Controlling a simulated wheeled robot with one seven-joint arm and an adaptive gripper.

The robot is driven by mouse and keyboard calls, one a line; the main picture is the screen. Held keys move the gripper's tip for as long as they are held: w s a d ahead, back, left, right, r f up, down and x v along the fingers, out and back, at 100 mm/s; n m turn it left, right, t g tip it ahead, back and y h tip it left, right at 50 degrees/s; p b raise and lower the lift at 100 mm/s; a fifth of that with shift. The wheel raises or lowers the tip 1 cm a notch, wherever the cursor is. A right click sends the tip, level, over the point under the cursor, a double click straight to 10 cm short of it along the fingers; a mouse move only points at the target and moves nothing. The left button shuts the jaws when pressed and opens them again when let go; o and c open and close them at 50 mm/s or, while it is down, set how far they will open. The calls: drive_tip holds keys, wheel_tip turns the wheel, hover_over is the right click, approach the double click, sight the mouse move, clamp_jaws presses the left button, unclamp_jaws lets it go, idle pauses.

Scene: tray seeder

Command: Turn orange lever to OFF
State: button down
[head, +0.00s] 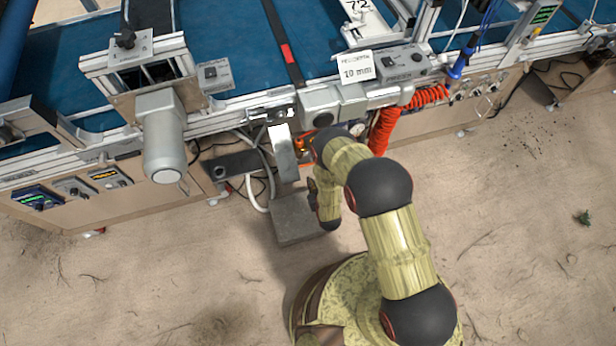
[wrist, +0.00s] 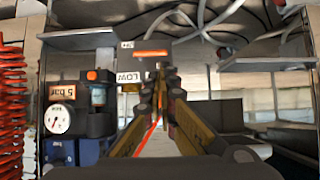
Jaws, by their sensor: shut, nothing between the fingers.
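In the wrist view an orange lever (wrist: 152,53) lies roughly level across the picture, just beyond my fingertips. A white tag (wrist: 128,77), seemingly lettered LOW, sits below left of it, and a smaller tag (wrist: 127,45) sits to its left, too small to read surely. My gripper (wrist: 160,78) is shut and empty, pointing at the lever's middle. I cannot tell whether the fingertips touch it. In the head view a small orange patch (head: 302,143) shows under the machine edge beside my arm, which hides the gripper and most of that spot.
A pressure gauge (wrist: 58,119) with a block reading 5 bar stands left of my fingers, beside a coiled red hose (wrist: 11,105). Grey cables (wrist: 205,25) hang above. In the head view a grey pedal-like plate (head: 295,225) stands low near my arm. The sandy floor in front is mostly clear.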

drive_tip(key=b+x, duration=0.5)
drive_tip(key=x, duration=0.8)
drive_tip(key=shift+b, duration=0.35)
drive_tip(key=shift+s+a, duration=0.1)
drive_tip(key=shift+s, duration=0.05)
